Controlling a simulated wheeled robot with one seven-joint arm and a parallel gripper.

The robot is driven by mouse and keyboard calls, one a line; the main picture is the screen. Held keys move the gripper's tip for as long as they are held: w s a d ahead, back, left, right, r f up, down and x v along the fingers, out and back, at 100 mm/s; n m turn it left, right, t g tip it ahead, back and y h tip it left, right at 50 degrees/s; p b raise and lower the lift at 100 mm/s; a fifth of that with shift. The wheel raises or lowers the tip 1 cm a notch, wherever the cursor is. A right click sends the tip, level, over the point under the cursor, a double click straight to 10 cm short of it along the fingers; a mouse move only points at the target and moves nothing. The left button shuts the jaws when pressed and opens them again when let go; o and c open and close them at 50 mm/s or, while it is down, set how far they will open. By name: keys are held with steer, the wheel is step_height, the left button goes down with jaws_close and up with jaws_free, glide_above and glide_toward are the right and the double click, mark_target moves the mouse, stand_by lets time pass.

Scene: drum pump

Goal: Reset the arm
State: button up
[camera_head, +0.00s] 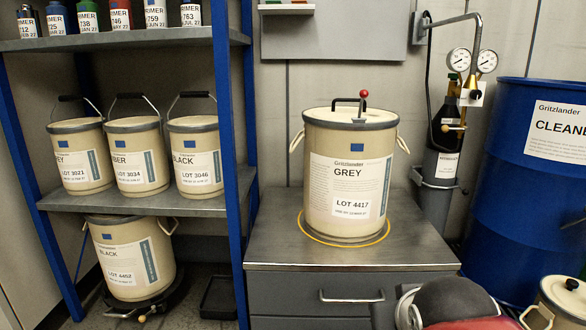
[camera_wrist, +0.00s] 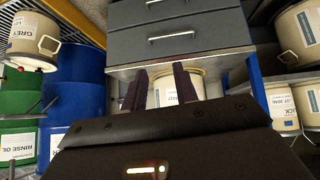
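My gripper (camera_wrist: 160,68) shows in the wrist view with its two dark fingers apart. It is open, and nothing is held between them. Behind the fingers is a pale pail (camera_wrist: 165,94) at the edge of the steel worktop (camera_wrist: 220,57). In the head view, part of my arm shows at the bottom right, but the gripper's fingers are out of sight. The pail labelled GREY, LOT 4417 (camera_head: 349,185) stands upright on the steel bench (camera_head: 275,245) inside a yellow ring (camera_head: 325,243). A red-knobbed handle (camera_head: 363,96) is on its lid.
A blue-framed shelf (camera_head: 240,203) with pails and small cans stands left. Right are a gauge stand (camera_head: 437,168), a blue drum (camera_head: 525,195) and a pale pail (camera_head: 550,300). Bench drawers (camera_wrist: 185,36) and a green drum (camera_wrist: 20,140) show in the wrist view.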

steer(key=s+a+f+g+y+p, duration=0.1)
steer(key=s+a+f+g+p, duration=0.15)
steer(key=s, duration=0.55)
step_height(320, 180, up, 10)
steer(key=d+p, duration=0.1)
steer(key=p, duration=0.9)
steer(key=shift+w, duration=0.15)
